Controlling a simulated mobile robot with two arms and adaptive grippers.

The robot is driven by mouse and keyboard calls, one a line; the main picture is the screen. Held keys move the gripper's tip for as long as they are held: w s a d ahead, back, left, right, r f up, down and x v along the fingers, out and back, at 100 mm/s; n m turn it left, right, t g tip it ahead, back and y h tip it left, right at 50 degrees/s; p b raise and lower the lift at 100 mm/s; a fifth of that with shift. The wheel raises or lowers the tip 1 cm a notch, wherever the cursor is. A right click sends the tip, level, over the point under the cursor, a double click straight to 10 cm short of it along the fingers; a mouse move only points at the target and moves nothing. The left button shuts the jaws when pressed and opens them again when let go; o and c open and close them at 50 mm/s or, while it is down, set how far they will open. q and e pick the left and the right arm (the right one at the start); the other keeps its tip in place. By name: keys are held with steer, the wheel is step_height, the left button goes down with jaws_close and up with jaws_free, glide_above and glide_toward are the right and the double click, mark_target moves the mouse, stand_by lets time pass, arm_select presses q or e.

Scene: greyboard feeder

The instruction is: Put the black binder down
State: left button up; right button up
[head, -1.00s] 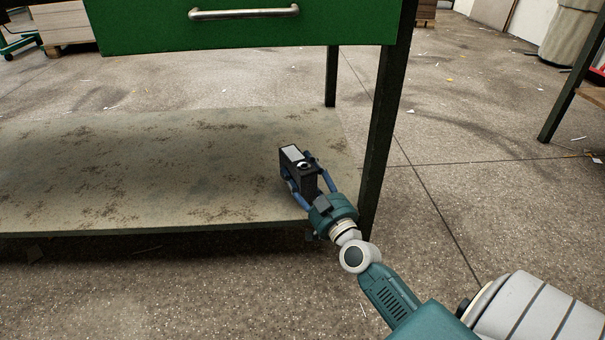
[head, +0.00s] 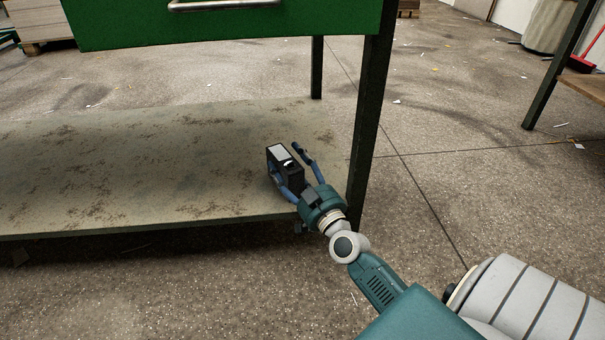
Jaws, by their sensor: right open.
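The black binder (head: 288,178) stands upright near the right end of the low shelf (head: 120,175) under the green workbench. A pale label and a light ring-like spot show on it. My right gripper (head: 290,168) is open around the binder. One blue finger is at the binder's left front side. The other finger is spread to the right, with a gap between it and the binder. The binder's lower front is partly hidden by the gripper. My left gripper is not in view.
The green drawer (head: 225,22) with a metal handle hangs above the shelf. A dark table leg (head: 368,120) stands just right of my gripper, and another leg (head: 317,68) stands behind. The shelf is clear to the left.

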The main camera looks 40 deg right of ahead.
steer(key=p+v, duration=0.3)
steer(key=v, duration=0.9)
steer(key=shift+r, duration=0.1)
